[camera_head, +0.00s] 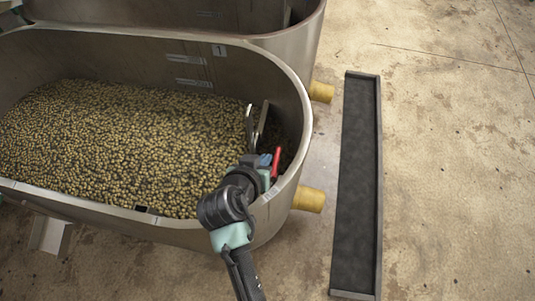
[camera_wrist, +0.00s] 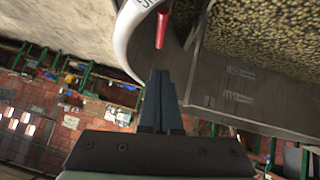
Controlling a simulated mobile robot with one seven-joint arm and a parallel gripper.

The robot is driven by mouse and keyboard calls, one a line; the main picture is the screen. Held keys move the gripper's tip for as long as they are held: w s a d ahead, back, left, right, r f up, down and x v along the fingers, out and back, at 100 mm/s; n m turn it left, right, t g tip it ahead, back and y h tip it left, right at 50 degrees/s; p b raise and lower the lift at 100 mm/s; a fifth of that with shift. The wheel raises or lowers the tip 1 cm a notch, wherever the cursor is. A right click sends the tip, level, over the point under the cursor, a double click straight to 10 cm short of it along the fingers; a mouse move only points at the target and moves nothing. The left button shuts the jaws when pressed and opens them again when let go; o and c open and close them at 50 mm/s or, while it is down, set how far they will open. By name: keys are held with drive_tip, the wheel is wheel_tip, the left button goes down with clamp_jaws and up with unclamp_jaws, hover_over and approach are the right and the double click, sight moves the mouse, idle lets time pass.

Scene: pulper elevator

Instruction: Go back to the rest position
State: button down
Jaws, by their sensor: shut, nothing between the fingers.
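My gripper (camera_head: 262,160) is over the right end of the near tank, close to its rim. In the wrist view its two fingers (camera_wrist: 160,92) are together with nothing between them. A red handle (camera_head: 276,160) is just beside the gripper; in the wrist view it (camera_wrist: 162,28) shows beyond the fingertips, apart from them. Upright metal pieces (camera_head: 250,125) stand inside the tank just beyond the gripper. I cannot tell how they join the handle.
The near oval metal tank (camera_head: 295,90) holds many yellow-brown beans (camera_head: 120,145). A second tank (camera_head: 315,35) stands behind it. Yellow pipe stubs (camera_head: 308,199) stick out on the right, facing a long dark floor channel (camera_head: 357,180). The concrete floor (camera_head: 455,170) farther right is clear.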

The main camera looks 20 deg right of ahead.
drive_tip(key=v, duration=0.5)
drive_tip(key=w+a+r+n+t+y+p, duration=0.1)
drive_tip(key=w+r+t, duration=0.25)
drive_tip(key=r, duration=0.75)
drive_tip(key=w+a+r+n+t+p, duration=0.1)
drive_tip(key=w+r+t+p, duration=0.2)
drive_tip(key=r, duration=0.7)
drive_tip(key=w+a+r+t+y, duration=0.1)
drive_tip(key=w+r+t, duration=0.3)
drive_tip(key=r, duration=0.7)
drive_tip(key=s+a+r+n+t+y+p, duration=0.1)
drive_tip(key=s+a+r+t, duration=0.1)
drive_tip(key=r, duration=1)
drive_tip(key=s+a+r+n+t+y+p, duration=0.1)
drive_tip(key=s+r+t, duration=0.4)
drive_tip(key=r, duration=0.6)
drive_tip(key=s+a+r+n+t+y+p, duration=0.1)
drive_tip(key=s+a+r+t+y, duration=0.1)
drive_tip(key=r, duration=1)
drive_tip(key=shift+s+a+r+n+t+y, duration=0.3)
drive_tip(key=shift+s+a+r+n+t, duration=0.1)
drive_tip(key=shift+s+a+t, duration=0.35)
drive_tip(key=shift+d+f, duration=0.1)
drive_tip(key=shift+d, duration=0.05)
